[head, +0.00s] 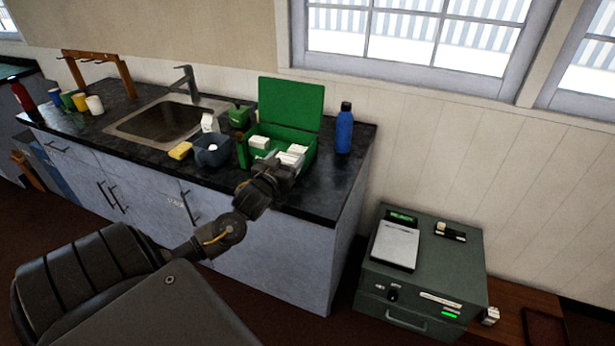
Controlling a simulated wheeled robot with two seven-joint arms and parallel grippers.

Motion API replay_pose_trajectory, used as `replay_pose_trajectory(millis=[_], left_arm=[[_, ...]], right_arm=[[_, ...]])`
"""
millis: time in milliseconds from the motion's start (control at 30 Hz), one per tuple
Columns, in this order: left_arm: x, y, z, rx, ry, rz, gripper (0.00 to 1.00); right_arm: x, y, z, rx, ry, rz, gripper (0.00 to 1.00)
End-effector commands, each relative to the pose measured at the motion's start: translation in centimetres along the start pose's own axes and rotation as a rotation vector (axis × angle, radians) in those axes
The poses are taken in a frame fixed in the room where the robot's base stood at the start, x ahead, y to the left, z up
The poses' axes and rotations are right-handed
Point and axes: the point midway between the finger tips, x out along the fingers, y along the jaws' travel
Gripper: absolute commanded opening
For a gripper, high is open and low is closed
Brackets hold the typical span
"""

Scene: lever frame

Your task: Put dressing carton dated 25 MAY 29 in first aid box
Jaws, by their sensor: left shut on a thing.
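The green first aid box (290,103) stands on the dark counter with its lid raised. Several white cartons (259,142) show inside it; no date can be read from here. My left gripper (284,168) is at the front right of the box, over its front edge. It is shut on a white carton (291,158), which the fingers partly hide. I cannot tell whether this carton touches the box or the cartons in it. My right gripper is not in view.
A blue bottle (344,128) stands right of the box. A dark blue container (212,150), a yellow sponge (180,150) and a small green can (239,116) are to its left, near the sink (165,121). A grey cabinet (422,275) stands on the right.

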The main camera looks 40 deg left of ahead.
Motion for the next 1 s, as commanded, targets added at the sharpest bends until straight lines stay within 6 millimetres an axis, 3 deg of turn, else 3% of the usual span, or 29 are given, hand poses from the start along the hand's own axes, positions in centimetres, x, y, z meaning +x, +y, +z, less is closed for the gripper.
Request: replay_pose_trajectory(millis=[200,400,900,1000], left_arm=[[-1.4,-3.5,-1.5,0.003,-0.001,0.001,0.43],[-1.9,-4.9,-2.3,0.0,0.0,0.001,0.43],[-1.9,-5.1,-2.4,-0.003,0.001,-0.003,0.43],[-2.5,-3.8,-2.2,-0.005,0.001,0.017,0.43]], right_arm=[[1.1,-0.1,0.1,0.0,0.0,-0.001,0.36],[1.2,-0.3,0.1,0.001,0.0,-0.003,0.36],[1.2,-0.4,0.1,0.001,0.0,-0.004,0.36],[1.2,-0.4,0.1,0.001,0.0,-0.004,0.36]])
